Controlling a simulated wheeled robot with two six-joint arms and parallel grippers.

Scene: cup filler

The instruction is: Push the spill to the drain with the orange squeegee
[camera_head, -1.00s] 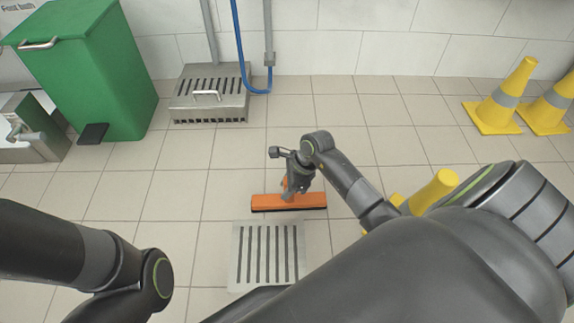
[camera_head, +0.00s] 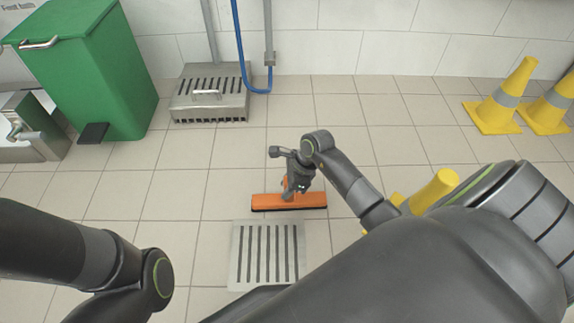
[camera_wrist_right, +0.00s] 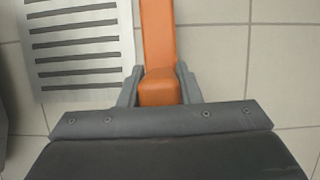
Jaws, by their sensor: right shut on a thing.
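The orange squeegee (camera_head: 312,201) has its wide head with a dark lower edge at the floor, just beyond the far edge of the drain grate (camera_head: 239,256). My right gripper (camera_head: 289,190) is above the squeegee head. In the right wrist view its two fingers (camera_wrist_right: 159,88) are shut on the orange squeegee handle (camera_wrist_right: 158,30). The slotted drain (camera_wrist_right: 128,55) shows at the upper left there. I cannot make out any spill on the visible tiles; my right arm hides part of the floor. My left arm shows at the lower left, but its gripper is out of view.
A green pedal bin (camera_head: 95,75) and a steel fixture (camera_head: 30,140) stand at the left. A slotted steel box (camera_head: 190,108) is by the back wall. Yellow cones (camera_head: 492,115) stand at the right; another yellow object (camera_head: 434,190) is partly behind my right arm. Tiles beyond the squeegee are clear.

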